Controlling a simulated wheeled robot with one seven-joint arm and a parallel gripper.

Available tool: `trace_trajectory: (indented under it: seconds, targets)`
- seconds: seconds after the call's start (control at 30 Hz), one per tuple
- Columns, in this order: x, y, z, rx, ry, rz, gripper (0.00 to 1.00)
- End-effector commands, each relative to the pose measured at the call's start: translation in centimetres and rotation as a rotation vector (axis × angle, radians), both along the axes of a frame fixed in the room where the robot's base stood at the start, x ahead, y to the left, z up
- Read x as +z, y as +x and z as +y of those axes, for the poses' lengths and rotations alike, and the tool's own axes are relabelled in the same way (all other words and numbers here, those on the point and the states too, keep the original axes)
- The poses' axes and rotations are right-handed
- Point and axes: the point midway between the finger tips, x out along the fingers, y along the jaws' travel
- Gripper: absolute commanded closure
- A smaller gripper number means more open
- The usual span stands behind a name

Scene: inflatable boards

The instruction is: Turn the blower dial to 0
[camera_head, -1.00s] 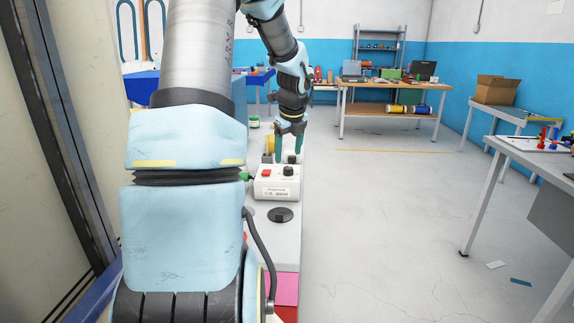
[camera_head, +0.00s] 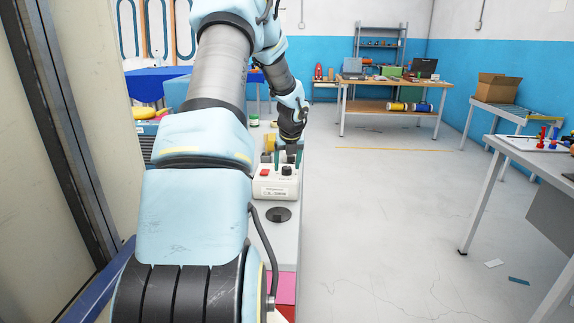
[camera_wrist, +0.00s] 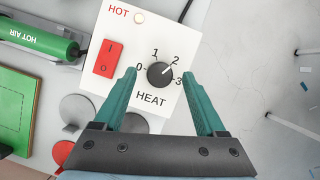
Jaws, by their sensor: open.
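The blower's white control box (camera_head: 262,184) stands on the bench in the head view. Its black dial (camera_head: 287,171) is on top, right of a red switch (camera_head: 265,172). In the wrist view the dial (camera_wrist: 160,75) is labelled HEAT, with marks 0 to 3 around it. Its white pointer line faces up and right, toward the 2. My gripper (camera_wrist: 157,78) is open, with one green finger left and one right of the dial, both apart from it in the picture. In the head view my gripper (camera_head: 288,158) is low over the box. Its height above the dial is unclear.
A green HOT AIR tool (camera_wrist: 38,40) lies left of the box, with a green panel (camera_wrist: 25,107) below it. A black disc (camera_head: 279,214) lies on the bench in front of the box. Open floor (camera_head: 380,220) is to the right.

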Motion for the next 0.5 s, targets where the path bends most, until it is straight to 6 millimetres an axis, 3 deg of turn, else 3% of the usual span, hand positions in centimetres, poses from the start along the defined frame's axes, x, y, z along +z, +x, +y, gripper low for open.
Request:
trace_trajectory:
  seconds: [0.4,0.5]
  targets:
    - [-0.81,0.35,0.07,0.000,0.000,-0.001,0.27]
    - [-0.80,0.34,0.07,0.000,0.000,-0.001,0.38]
